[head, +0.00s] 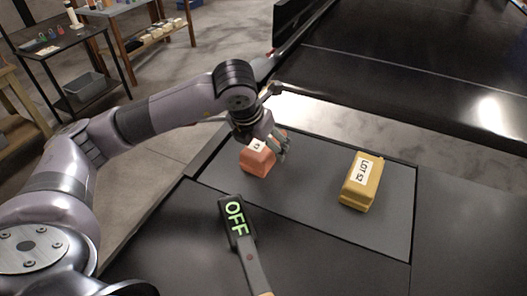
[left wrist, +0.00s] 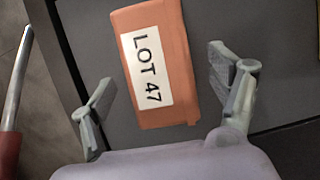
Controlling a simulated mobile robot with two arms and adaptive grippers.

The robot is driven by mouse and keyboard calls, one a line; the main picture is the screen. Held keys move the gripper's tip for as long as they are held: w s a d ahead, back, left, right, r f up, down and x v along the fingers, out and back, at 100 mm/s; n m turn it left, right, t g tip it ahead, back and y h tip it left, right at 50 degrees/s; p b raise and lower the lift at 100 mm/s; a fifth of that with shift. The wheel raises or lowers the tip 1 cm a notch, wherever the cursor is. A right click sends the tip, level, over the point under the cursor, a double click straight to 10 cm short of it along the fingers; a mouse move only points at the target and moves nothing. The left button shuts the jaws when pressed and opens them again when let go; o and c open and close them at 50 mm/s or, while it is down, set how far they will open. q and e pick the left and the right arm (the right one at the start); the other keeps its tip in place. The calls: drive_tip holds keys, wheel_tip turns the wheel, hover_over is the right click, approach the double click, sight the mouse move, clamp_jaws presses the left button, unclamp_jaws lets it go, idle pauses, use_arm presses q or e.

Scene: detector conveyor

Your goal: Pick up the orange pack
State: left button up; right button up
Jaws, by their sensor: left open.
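The orange pack (head: 255,162) lies on the grey mat (head: 300,208) at its far left part, partly hidden by my gripper in the head view. In the left wrist view the orange pack (left wrist: 180,50) carries a white label reading "LOT 47". My left gripper (head: 278,152) is just over the pack's far right side in the head view. In the left wrist view my left gripper (left wrist: 160,95) is open, with one finger on each side of the pack's near end. I cannot tell whether the fingers touch it. My right gripper is not in view.
A yellow pack (head: 360,184) labelled "LOT 52" lies to the right on the mat. A black detector wand (head: 238,222) showing "OFF" is in front of the orange pack. A dark conveyor (head: 410,60) is behind. Side tables stand at the far left.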

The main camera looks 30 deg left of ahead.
sight(262, 144)
use_arm(q)
drive_tip(key=x, duration=0.3)
drive_tip(key=shift+w+f+b, duration=0.1)
drive_tip(key=shift+w+b, duration=0.1)
drive_tip(key=shift+b, duration=0.2)
drive_tip(key=shift+s, duration=0.1)
drive_tip(key=shift+c, duration=0.7)
drive_tip(key=c, duration=1.4)
drive_tip(key=shift+c, duration=0.5)
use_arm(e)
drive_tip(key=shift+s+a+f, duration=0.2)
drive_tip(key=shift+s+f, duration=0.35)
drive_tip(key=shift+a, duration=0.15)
